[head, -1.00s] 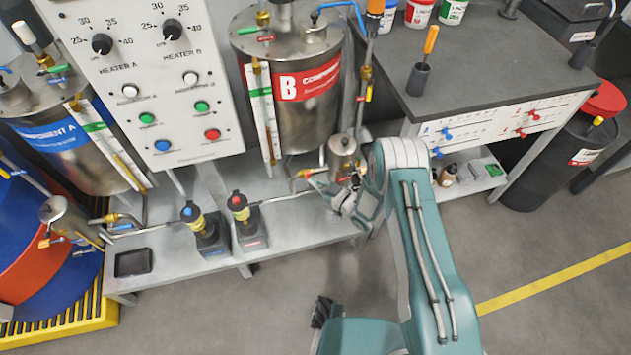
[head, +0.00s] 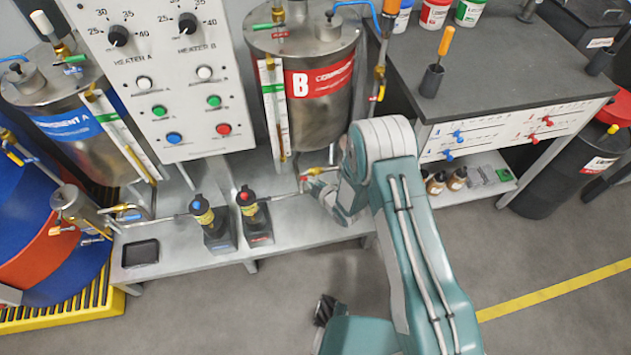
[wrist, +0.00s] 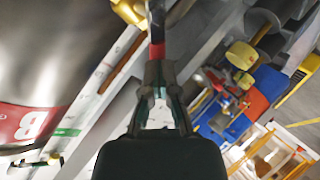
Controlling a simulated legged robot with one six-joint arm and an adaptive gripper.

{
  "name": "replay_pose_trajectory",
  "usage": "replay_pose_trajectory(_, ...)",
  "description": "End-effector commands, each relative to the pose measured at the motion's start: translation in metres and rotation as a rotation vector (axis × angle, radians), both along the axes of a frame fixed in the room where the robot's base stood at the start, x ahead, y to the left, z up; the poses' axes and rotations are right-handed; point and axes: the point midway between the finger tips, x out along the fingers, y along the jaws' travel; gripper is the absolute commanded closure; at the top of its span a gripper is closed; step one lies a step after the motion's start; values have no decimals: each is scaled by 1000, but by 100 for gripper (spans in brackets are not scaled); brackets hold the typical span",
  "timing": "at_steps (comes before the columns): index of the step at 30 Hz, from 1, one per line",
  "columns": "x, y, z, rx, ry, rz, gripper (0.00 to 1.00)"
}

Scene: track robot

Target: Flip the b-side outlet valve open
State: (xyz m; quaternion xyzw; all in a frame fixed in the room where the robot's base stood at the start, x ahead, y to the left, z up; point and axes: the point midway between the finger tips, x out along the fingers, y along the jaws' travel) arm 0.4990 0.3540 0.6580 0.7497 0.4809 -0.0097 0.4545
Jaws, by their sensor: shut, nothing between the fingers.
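The component B tank (head: 318,110) is steel with a red label and stands behind my arm in the head view. Brass outlet fittings (head: 318,171) sit at its foot, with a small red valve handle (head: 304,178) at their left end. My gripper (wrist: 158,78) is shut and empty in the wrist view. Its fingertips are at a red-ended handle (wrist: 157,52), apparently the outlet valve's; I cannot tell if they touch. In the head view my wrist partly hides the fittings and the gripper is hard to make out. The valve's position cannot be read clearly.
Two small black-based pumps (head: 253,215) stand on the grey bench left of my gripper. A control panel (head: 165,90) rises behind them. A dark-topped workbench (head: 490,60) is at the right. The floor in front is clear.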

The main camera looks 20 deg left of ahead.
Motion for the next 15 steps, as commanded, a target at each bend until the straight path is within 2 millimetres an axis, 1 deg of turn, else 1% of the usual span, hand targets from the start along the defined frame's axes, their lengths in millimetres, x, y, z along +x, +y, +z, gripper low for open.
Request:
replay_pose_trajectory(3,-3,5,-3,-94,-57,2,100)
replay_pose_trajectory(12,-8,12,-12,-323,-199,2,100)
replay_pose_trajectory(15,-6,11,-12,-323,-199,0,100)
